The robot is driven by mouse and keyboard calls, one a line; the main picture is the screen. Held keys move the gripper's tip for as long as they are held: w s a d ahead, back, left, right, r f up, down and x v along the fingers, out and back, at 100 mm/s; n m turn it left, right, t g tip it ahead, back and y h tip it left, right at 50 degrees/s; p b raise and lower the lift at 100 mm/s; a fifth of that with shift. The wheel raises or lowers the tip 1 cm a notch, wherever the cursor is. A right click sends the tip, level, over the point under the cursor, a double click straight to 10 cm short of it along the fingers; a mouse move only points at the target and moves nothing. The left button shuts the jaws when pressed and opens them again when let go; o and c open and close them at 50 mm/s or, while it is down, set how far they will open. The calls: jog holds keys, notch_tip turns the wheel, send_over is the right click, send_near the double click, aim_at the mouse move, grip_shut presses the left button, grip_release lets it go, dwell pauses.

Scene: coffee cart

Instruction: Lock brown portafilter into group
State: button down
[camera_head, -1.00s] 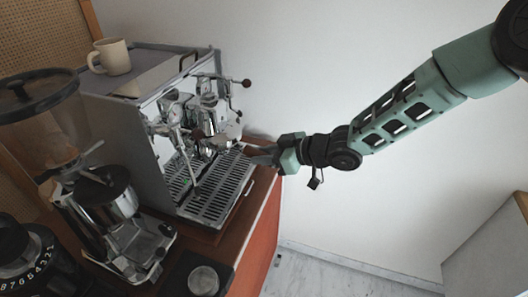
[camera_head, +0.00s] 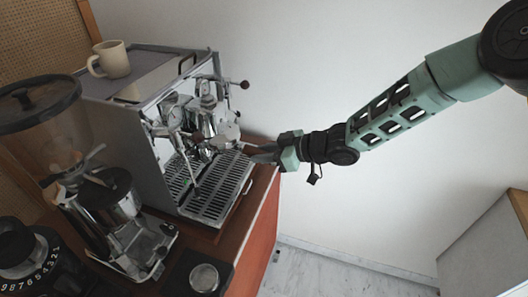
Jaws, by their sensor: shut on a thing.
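The espresso machine (camera_head: 150,95) stands on the counter with its chrome front facing right. Its group area (camera_head: 200,115) is a cluster of shiny chrome parts above the drip tray (camera_head: 217,193). My gripper (camera_head: 258,151) is at the machine's front right, a little above the drip tray's far end, its fingers pointing left. It is shut on the brown portafilter, whose chrome head (camera_head: 226,134) seems to show just left of the fingertips. The handle is mostly hidden by the fingers. I cannot tell whether the head sits in the group or just below it.
A cream mug (camera_head: 110,60) stands on top of the machine. A grinder (camera_head: 112,215) with a dark hopper lid is at the left front. A round metal piece (camera_head: 204,278) sits on a black mat. The space right of the counter is clear.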

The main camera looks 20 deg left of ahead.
jog(key=shift+w+r+n+g+p, duration=0.3)
jog(key=shift+w+g+p, duration=0.15)
jog(key=shift+p, duration=0.55)
jog(key=shift+w+f+p, duration=0.15)
jog(key=shift+f+p, duration=0.1)
jog(key=shift+p, duration=0.25)
jog(key=c, duration=1)
grip_release()
jog(key=shift+c, duration=0.2)
jog(key=shift+d+f, duration=0.15)
jog(key=b+v, duration=0.6)
jog(key=v, duration=1.1)
jog(key=shift+r, duration=0.2)
jog(key=shift+w+d, duration=0.1)
jog(key=shift+w, duration=0.05)
